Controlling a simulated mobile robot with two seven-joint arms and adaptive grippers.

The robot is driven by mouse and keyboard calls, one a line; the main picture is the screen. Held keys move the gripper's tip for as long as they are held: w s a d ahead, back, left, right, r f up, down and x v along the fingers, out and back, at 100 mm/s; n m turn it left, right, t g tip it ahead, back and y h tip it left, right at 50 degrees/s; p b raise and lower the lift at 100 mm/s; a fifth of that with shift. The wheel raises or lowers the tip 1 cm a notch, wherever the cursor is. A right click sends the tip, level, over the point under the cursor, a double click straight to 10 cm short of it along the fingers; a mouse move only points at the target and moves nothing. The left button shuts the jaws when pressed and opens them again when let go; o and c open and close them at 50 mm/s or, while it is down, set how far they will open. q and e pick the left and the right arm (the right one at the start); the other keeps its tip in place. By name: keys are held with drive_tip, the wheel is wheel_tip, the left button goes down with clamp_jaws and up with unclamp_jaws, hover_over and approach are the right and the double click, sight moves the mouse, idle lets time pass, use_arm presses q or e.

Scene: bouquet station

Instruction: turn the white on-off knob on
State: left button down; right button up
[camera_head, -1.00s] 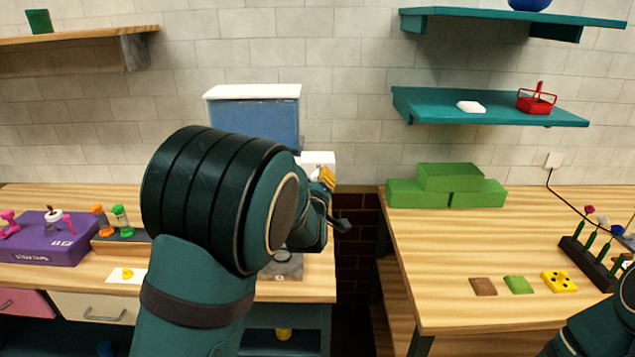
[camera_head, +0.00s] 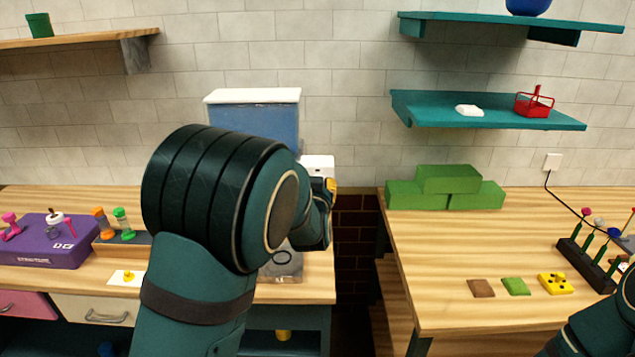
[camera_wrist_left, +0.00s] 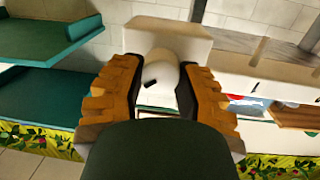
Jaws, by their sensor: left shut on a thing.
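The white on-off knob (camera_wrist_left: 161,68) is in the left wrist view, with a small dark mark on it. It sits in front of a white block (camera_wrist_left: 170,34). My left gripper (camera_wrist_left: 160,90) has its two orange fingers on either side of the knob and is shut on it. In the head view, my left arm hides the knob and most of the gripper; only part of an orange finger (camera_head: 331,186) shows beside a white box (camera_head: 318,163). My right arm only enters at the lower right corner of the head view, and its gripper is out of sight.
A blue container with a white lid (camera_head: 253,96) stands behind my left arm. A purple box (camera_head: 45,242) is at the left. A gap separates the left table from the right table (camera_head: 440,270), which holds green blocks (camera_head: 448,180) and a dark flower rack (camera_head: 588,266).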

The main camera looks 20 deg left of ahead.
use_arm(q)
drive_tip(key=shift+r+m+y+p, duration=0.1)
drive_tip(key=shift+m+y+p, duration=0.15)
drive_tip(key=shift+m+p, duration=1.25)
drive_tip(key=shift+r+m+y+p, duration=0.1)
drive_tip(key=shift+m+y+p, duration=0.35)
drive_tip(key=shift+m, duration=1.85)
drive_tip(key=shift+w, duration=0.1)
drive_tip(key=c, duration=0.5)
unclamp_jaws()
drive_tip(key=shift+c, duration=0.2)
drive_tip(key=shift+f+g, duration=0.15)
drive_tip(key=shift+g, duration=0.15)
drive_tip(key=shift+d, duration=0.1)
drive_tip(key=v, duration=1.2)
